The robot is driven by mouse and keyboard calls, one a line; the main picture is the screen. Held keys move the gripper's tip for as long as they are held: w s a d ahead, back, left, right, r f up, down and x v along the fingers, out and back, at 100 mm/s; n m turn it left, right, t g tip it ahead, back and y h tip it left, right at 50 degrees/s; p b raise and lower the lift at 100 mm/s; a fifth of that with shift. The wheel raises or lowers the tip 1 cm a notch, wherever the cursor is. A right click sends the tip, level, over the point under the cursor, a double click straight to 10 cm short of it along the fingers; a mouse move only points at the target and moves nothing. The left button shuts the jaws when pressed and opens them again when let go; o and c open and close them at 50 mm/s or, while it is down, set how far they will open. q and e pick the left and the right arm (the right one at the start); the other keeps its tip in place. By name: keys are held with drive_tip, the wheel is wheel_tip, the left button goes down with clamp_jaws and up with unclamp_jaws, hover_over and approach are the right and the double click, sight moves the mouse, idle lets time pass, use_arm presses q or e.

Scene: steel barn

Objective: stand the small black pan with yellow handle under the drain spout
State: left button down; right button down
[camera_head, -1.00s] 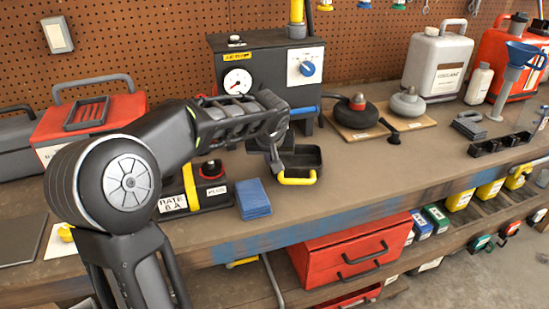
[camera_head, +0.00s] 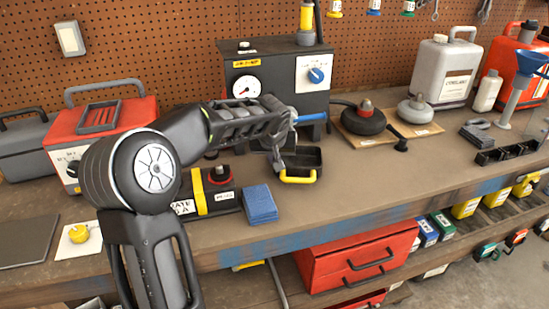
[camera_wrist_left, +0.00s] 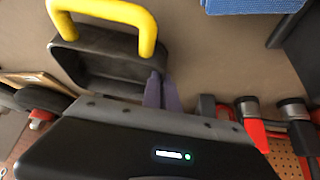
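The small black pan (camera_head: 308,156) with its yellow handle (camera_head: 298,178) is in front of the grey machine's right part, handle toward the bench's front edge. My left gripper (camera_head: 279,164) is at the pan's left side. In the left wrist view its fingers (camera_wrist_left: 161,92) are close together on the side wall of the pan (camera_wrist_left: 105,62). The pan looks level; I cannot tell whether its base touches the bench. A blue bar (camera_head: 311,117) sticks out low on the machine (camera_head: 281,82), above and behind the pan. The drain spout's opening is not clear, partly behind my arm.
Dark round weights (camera_head: 364,121) on a board are to the right. The bench (camera_head: 365,186) is clear right of the pan.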

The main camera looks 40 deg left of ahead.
use_arm(q)
drive_tip(key=c, duration=1.6)
unclamp_jaws()
drive_tip(key=shift+o, duration=0.2)
drive_tip(key=v, duration=0.7)
drive_tip(key=shift+s+r, duration=0.2)
drive_tip(key=shift+r, duration=0.15)
drive_tip(key=shift+d, duration=0.1)
